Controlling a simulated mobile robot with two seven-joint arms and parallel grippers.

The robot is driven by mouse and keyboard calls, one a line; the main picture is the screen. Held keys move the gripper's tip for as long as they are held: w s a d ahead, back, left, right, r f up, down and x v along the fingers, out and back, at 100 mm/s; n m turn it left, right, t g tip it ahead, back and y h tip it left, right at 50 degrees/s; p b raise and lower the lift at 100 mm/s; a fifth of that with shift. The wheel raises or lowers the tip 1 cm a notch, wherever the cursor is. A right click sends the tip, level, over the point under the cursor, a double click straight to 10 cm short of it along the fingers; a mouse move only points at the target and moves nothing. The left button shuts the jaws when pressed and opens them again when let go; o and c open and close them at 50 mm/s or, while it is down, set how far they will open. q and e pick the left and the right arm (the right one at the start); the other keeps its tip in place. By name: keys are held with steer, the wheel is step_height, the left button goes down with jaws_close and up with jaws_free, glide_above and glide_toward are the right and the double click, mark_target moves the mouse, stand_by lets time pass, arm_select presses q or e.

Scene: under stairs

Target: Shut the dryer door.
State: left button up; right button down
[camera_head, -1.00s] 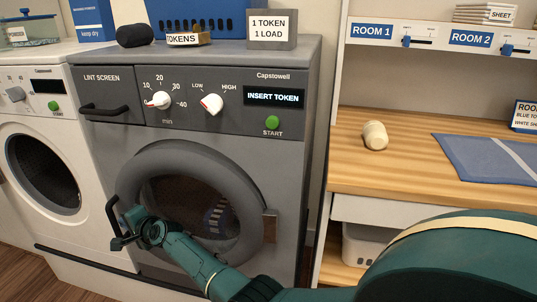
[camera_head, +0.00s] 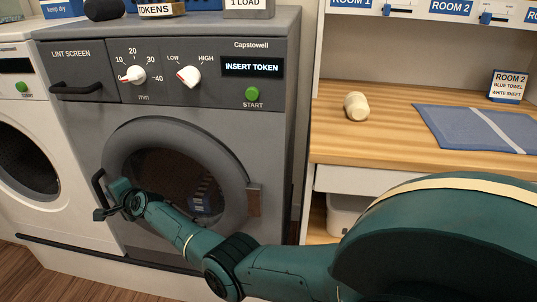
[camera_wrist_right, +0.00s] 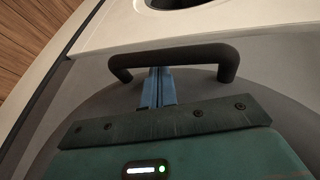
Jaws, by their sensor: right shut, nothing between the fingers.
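The dryer (camera_head: 270,125) is grey, with a round door (camera_head: 225,165) with dark glass. The door's hinge (camera_head: 254,200) is at the right and its black handle (camera_head: 97,184) at the left. The door lies close to the dryer's front; I cannot tell whether it is flush or latched. My right gripper (camera_head: 112,206) is at the handle. In the right wrist view the black handle (camera_wrist_right: 180,58) arches over the blue fingers of my gripper (camera_wrist_right: 157,82), which are shut with nothing between them. Their tips reach the handle's bar; contact is unclear. My left gripper is out of view.
A white washer (camera_head: 70,200) stands left of the dryer. A wooden counter (camera_head: 390,155) at the right holds a cream roll (camera_head: 356,106), a blue mat (camera_head: 470,125) and a Room 2 sign (camera_head: 508,86). Token and load signs (camera_head: 157,9) stand on the dryer top.

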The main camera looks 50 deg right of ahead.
arm_select(q)
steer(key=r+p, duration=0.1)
steer(key=p, duration=0.3)
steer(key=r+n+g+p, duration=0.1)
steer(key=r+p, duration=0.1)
steer(key=p, duration=0.2)
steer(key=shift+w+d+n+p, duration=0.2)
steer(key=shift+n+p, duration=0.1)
steer(key=shift+p, duration=0.05)
arm_select(e)
steer(key=v, duration=1.3)
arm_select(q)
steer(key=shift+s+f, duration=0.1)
arm_select(e)
steer(key=shift+s+d, duration=0.1)
steer(key=shift+s, duration=0.1)
